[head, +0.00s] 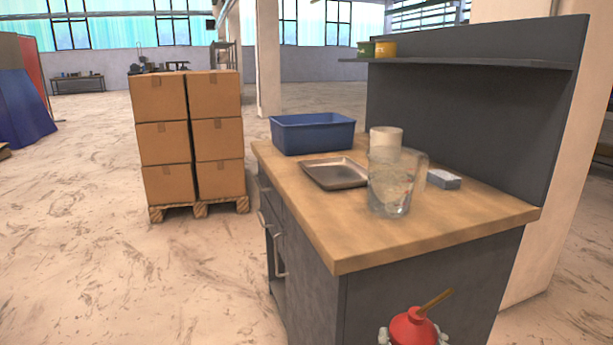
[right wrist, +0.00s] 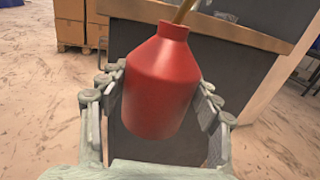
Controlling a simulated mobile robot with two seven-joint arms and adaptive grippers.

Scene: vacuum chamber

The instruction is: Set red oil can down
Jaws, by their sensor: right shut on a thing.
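The red oil can (head: 413,328) shows at the bottom of the head view, with its brass-coloured spout pointing up and right. In the right wrist view the red oil can (right wrist: 160,85) is between the fingers. My right gripper (head: 414,338) is shut on the can and holds it in front of the workbench's dark side panel, below the level of the wooden top (head: 440,232). The can's lower part is cut off in the head view. My left gripper is not in view.
On the bench stand a blue bin (head: 313,135), a metal tray (head: 334,174), a clear jug (head: 388,190), a white cylinder (head: 386,138) and a small grey block (head: 443,179). The bench top's near right part is clear. Stacked boxes (head: 190,130) stand on a pallet at left.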

